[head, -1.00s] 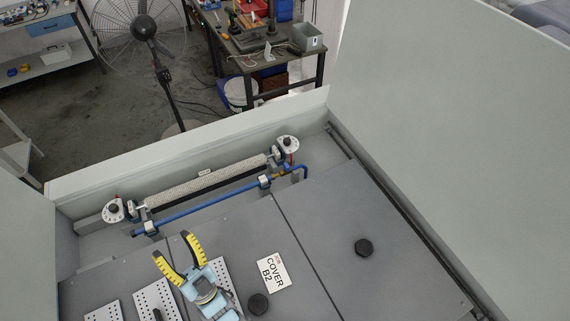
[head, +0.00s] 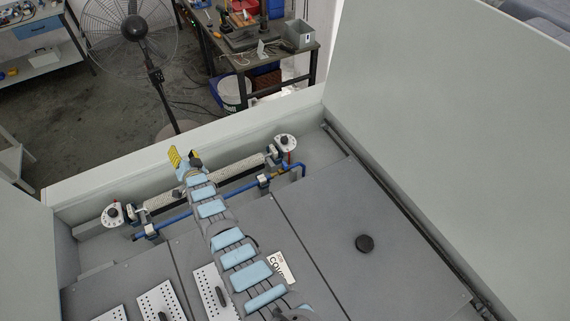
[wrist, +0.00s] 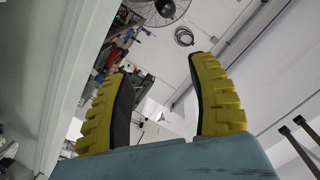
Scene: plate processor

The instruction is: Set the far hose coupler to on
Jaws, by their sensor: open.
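A blue pipe (head: 176,217) runs along the back of the grey bay, in front of a pale ribbed roller. At its right end is a small brass-coloured fitting (head: 277,176), beside a pipe bend and a red part. My gripper (head: 185,160) is over the back wall, above and behind the roller, apart from the fittings. In the wrist view its yellow fingers (wrist: 158,68) are spread and empty, facing the room.
White round dials stand at the roller's left (head: 113,214) and right (head: 285,144) ends. The label (head: 281,266) is partly hidden by my arm. High side walls (head: 440,130) bound the bay.

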